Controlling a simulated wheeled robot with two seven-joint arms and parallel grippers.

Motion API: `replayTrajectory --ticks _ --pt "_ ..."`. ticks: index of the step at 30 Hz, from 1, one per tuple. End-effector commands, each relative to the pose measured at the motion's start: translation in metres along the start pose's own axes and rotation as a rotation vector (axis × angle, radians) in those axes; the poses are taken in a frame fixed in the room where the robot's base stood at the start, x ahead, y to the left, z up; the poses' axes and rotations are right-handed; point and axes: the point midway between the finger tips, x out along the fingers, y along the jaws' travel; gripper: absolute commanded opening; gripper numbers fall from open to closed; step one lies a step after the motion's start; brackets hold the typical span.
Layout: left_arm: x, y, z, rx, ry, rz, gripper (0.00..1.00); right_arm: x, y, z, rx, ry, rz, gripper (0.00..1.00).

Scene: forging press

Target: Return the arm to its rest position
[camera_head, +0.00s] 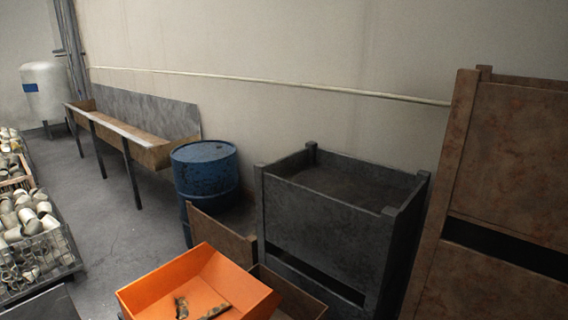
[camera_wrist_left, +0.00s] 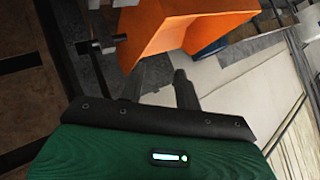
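My left gripper (camera_wrist_left: 158,78) shows in the left wrist view, with its green body and black plate at the bottom. Its two dark fingers stand apart with nothing seen between them. An orange bin (camera_wrist_left: 195,28) lies beyond the fingertips in that view; whether they touch cannot be told, but they look apart. In the head view an orange bin (camera_head: 238,288) is at the bottom middle, with a few small dark and yellowish pieces in it. Neither of my grippers can be made out in the head view, and my right gripper is in no view.
A dark metal crate (camera_head: 325,225) stands right of the orange bin, and tall rusty crates (camera_head: 515,160) at the right edge. A blue drum (camera_head: 205,172) and a long trough (camera_head: 140,145) line the wall. Wire baskets of metal parts (camera_head: 35,235) are at left. Floor between is clear.

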Motion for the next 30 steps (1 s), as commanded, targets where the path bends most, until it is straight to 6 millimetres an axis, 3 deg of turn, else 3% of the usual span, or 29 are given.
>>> replayTrajectory --ticks 1,3,9,13,15,23,30 --pt "-0.007 0.015 0.025 -0.077 -0.088 0.057 0.33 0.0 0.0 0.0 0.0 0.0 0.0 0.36" --pt "-0.018 0.032 0.053 -0.166 -0.195 0.12 0.33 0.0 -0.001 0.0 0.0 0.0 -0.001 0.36" --pt "-0.055 0.074 0.112 -0.365 -0.458 0.256 0.33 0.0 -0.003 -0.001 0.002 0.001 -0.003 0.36" --pt "-0.084 0.097 0.141 -0.468 -0.615 0.323 0.33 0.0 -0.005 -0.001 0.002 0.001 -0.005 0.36" --pt "-0.062 0.104 0.148 -0.456 -0.605 0.319 0.33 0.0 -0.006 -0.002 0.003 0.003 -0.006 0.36" --pt "-0.008 0.139 0.187 -0.447 -0.626 0.329 0.33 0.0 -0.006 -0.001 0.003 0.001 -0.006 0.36" --pt "0.049 0.191 0.25 -0.437 -0.657 0.344 0.33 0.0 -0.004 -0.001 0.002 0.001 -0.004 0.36"
